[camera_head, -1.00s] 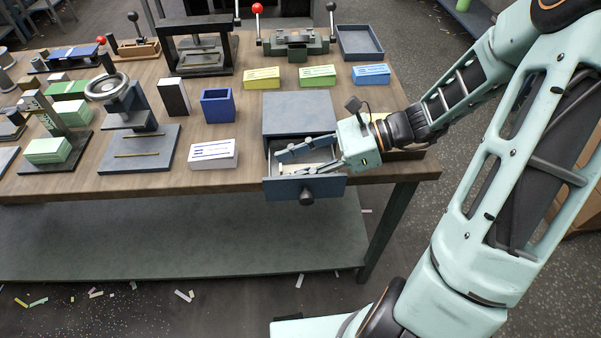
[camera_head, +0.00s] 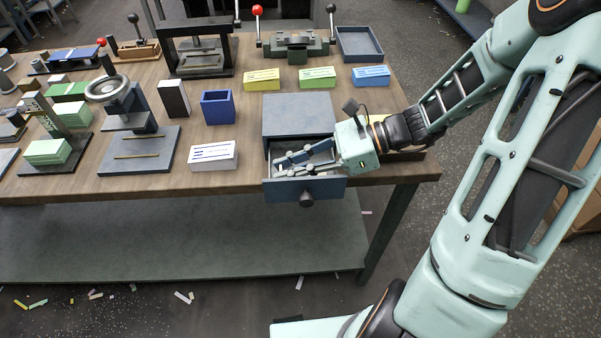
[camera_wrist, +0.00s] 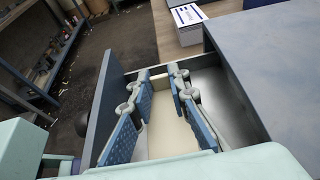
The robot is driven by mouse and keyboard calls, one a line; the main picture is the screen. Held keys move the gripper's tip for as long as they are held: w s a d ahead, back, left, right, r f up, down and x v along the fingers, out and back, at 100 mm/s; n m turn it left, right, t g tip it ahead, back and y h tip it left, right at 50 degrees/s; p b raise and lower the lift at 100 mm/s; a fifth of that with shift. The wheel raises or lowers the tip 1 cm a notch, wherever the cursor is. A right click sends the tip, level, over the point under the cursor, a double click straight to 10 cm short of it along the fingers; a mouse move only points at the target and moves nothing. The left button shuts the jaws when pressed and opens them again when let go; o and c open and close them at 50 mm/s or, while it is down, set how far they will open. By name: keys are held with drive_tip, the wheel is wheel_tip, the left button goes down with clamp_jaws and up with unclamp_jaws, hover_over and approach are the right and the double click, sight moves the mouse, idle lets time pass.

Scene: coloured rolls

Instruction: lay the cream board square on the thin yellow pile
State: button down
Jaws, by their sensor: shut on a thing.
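The cream board (camera_wrist: 170,138) lies in the open drawer (camera_head: 318,190) of a grey-blue cabinet (camera_head: 298,113), seen between my fingers in the wrist view. My gripper (camera_head: 280,164) reaches into the drawer from the right. In the wrist view its two blue-padded fingers (camera_wrist: 158,78) are closed in on the board, which appears still low inside the drawer. The fingers hide part of the board. A low yellow pile (camera_head: 262,79) with a printed top stands behind the cabinet, on the table and well apart from my gripper.
A green pile (camera_head: 317,76) and a blue pile (camera_head: 370,75) stand right of the yellow one. A white pile (camera_head: 213,156) sits left of the drawer, near a blue open box (camera_head: 217,107). A handwheel press (camera_head: 125,115) stands farther left. A grey tray (camera_head: 359,43) is at the back.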

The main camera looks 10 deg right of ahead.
wheel_tip(320, 180, up, 6)
drive_tip(key=p, duration=0.6)
drive_tip(key=shift+r, duration=0.1)
idle(0.5)
